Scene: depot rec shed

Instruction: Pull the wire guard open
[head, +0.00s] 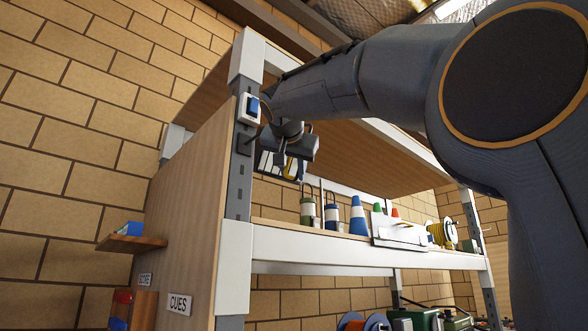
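No wire guard shows clearly. A small white box with a blue face (249,109) is fixed high on the near grey shelf post. A thin dark curved line runs beside its right edge; I cannot tell whether that is the guard. A dark box (244,142) sits just below it on the post. My arm reaches in from the right, across the top of the shelf. My gripper (286,160) hangs just right of the post, below and right of the white box, apart from it in the picture. Its fingers are small and dark, and their opening is unclear.
The shelf unit has a wooden side panel (190,205) and a white front beam (330,248). Padlock-like items (308,208), a blue-and-white cone (358,216), a white tray (398,232) and a yellow reel (442,232) stand on the shelf. A small wooden ledge (131,243) juts out left.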

